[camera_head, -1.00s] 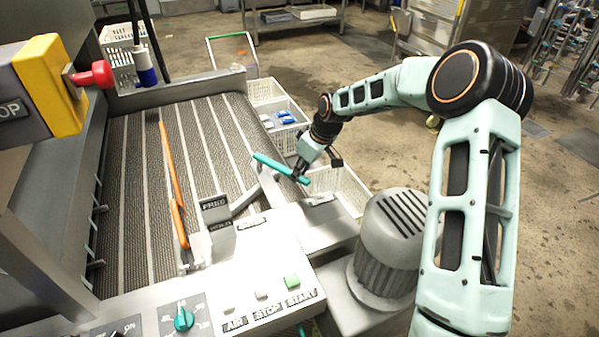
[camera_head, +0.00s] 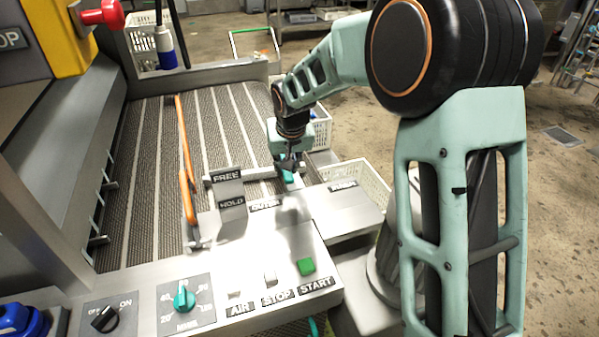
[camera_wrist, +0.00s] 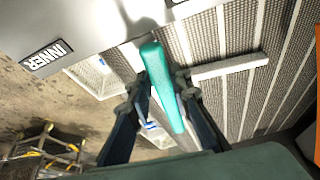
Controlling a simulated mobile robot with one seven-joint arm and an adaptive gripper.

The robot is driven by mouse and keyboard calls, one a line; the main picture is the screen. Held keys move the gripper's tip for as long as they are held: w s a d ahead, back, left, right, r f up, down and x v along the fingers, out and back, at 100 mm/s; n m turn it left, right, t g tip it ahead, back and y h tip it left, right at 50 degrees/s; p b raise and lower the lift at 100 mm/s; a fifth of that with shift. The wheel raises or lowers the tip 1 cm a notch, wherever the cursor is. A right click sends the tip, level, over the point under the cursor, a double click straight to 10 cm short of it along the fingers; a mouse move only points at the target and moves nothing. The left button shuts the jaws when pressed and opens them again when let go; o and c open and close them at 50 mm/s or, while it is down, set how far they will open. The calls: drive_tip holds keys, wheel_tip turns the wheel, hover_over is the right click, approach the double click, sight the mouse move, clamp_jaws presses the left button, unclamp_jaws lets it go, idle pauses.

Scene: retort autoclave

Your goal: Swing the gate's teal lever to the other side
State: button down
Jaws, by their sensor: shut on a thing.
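The teal lever (camera_head: 287,177) shows as a short piece below my gripper (camera_head: 290,164), at the right edge of the ribbed conveyor in the head view. My gripper reaches down to it from above and hides part of it. In the wrist view the lever (camera_wrist: 158,75) runs lengthwise between the two dark fingers of my gripper (camera_wrist: 162,88), which are shut on it. The grey metal gate bar (camera_head: 245,174) runs left from the lever, behind the FREE and HOLD plate (camera_head: 229,188). The bar (camera_wrist: 230,68) also shows in the wrist view.
The OUTER label (camera_head: 265,205) and INNER label (camera_head: 343,186) lie on the metal panel near the lever. An orange rail (camera_head: 185,150) stands on the conveyor (camera_head: 145,180). A white crate (camera_head: 355,178) is at the right. Buttons and knobs line the front panel.

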drive_tip(key=shift+s+a+f+m+h+b, duration=0.1)
drive_tip(key=shift+s+a+m+h+b, duration=0.2)
drive_tip(key=shift+a+m, duration=0.4)
drive_tip(key=shift+w+a+r+m+h+b, duration=0.1)
drive_tip(key=shift+a+m+b, duration=0.3)
drive_tip(key=shift+a, duration=0.5)
drive_tip(key=shift+s+a+f+m+h+b, duration=0.1)
drive_tip(key=shift+s+a+m+h+b, duration=0.1)
drive_tip(key=shift+a+m+b, duration=0.45)
drive_tip(key=shift+a, duration=0.15)
drive_tip(key=c, duration=1.8)
unclamp_jaws()
drive_tip(key=shift+o, duration=0.2)
drive_tip(key=v, duration=1.2)
